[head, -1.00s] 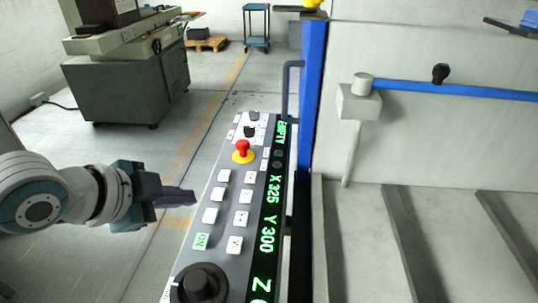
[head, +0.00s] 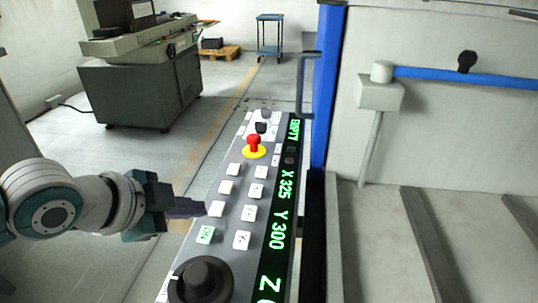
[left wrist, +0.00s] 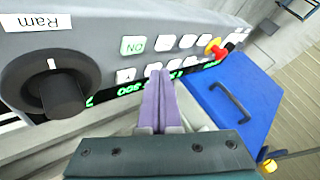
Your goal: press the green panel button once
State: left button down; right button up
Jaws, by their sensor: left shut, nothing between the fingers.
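The green panel button (head: 205,235) is a small lit square marked ON, on the near left part of the grey control panel (head: 222,252). It also shows in the left wrist view (left wrist: 133,45), above and left of my fingertips. My left gripper (head: 203,208) is shut and empty, its purple fingers at the panel's left edge, a little beyond the green button in the head view. In the left wrist view its fingertips (left wrist: 159,73) point toward the button rows, apparently apart from the green button. My right gripper is in neither view.
White buttons (head: 248,213) line the panel beside the green one. A red stop knob (head: 254,145) stands farther back and a black dial (head: 202,281) nearer. A green digit display (head: 277,230) runs along the right. Open floor lies left of the panel.

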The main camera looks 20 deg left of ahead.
aim_at(200, 237)
pick_arm(q)
jog(key=shift+f+b, duration=0.7)
jog(key=shift+f, duration=0.85)
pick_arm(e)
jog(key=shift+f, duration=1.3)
pick_arm(q)
jog(key=shift+f, duration=0.1)
jog(key=shift+f, duration=0.35)
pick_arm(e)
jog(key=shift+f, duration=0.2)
pick_arm(q)
jog(key=shift+f+b, duration=0.4)
jog(key=shift+b, duration=0.1)
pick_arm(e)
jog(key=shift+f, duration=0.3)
pick_arm(q)
jog(key=shift+r, duration=0.1)
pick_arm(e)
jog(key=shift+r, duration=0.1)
pick_arm(q)
jog(key=shift+r+p, duration=0.75)
jog(key=shift+p, duration=0.2)
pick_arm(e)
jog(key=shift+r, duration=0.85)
pick_arm(q)
jog(key=shift+r, duration=0.1)
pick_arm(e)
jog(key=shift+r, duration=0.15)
